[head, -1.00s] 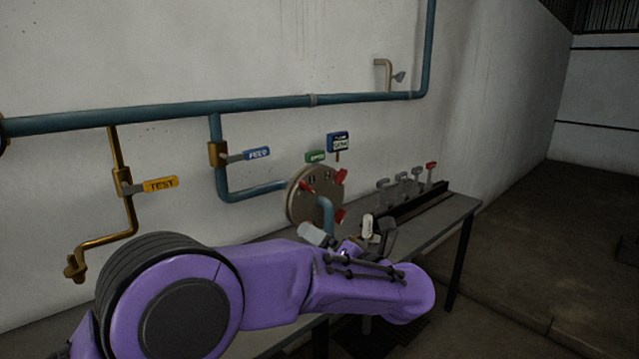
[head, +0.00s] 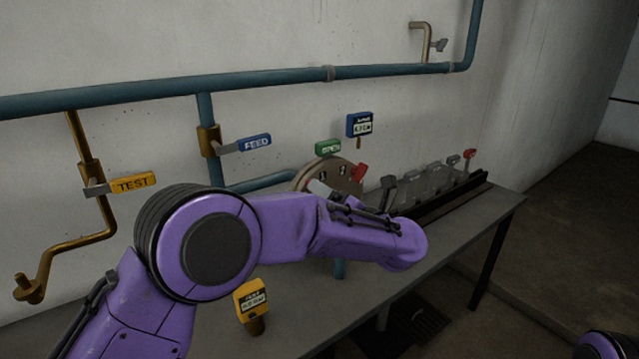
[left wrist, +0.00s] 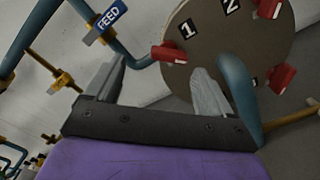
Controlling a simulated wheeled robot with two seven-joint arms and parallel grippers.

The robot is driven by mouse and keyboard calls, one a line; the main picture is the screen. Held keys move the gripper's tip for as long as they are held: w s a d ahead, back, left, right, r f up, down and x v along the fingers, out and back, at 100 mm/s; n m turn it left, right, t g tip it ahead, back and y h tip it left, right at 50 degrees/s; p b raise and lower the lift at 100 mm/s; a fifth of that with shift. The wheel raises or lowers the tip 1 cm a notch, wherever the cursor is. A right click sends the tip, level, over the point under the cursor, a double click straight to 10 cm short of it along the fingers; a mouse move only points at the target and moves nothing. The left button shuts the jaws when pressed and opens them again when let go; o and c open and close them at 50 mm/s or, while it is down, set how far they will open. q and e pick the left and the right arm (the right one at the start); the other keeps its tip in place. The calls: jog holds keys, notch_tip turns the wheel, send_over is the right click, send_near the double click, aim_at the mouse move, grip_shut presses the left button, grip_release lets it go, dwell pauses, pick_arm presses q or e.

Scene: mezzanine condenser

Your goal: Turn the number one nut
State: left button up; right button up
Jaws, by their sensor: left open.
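A round plate (left wrist: 222,45) carries red nuts and painted numbers. The number one nut (left wrist: 168,53) is red and sits at the plate's left edge beside the "1". In the left wrist view it lies beyond the fingertips, between the two fingers of my left gripper (left wrist: 159,66), apart from both as far as I can tell. The gripper is open and empty. In the head view my left gripper (head: 352,186) is in front of the plate (head: 338,170) and hides most of it, including the number one nut. My right gripper is not in view.
The number two nut (left wrist: 270,8) and a lower red nut (left wrist: 281,78) are close by. A teal pipe (left wrist: 238,90) passes the right finger. The FEED valve (head: 254,143), TEST valve (head: 133,182) and a yellow tag (head: 251,299) are left of the plate. The bench (head: 300,310) is partly clear.

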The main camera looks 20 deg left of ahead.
pick_arm(q)
jog(key=w+a, duration=0.1)
jog(key=w, duration=0.1)
jog(key=w+a+f+p, duration=0.1)
jog(key=w+a, duration=0.1)
jog(key=shift+w+a+f, duration=0.15)
jog(key=shift+w+a, duration=0.15)
jog(key=shift+w, duration=0.05)
jog(key=shift+s+r, duration=0.25)
jog(key=shift+s, duration=0.25)
jog(key=shift+c, duration=0.9)
jog(key=c, duration=0.9)
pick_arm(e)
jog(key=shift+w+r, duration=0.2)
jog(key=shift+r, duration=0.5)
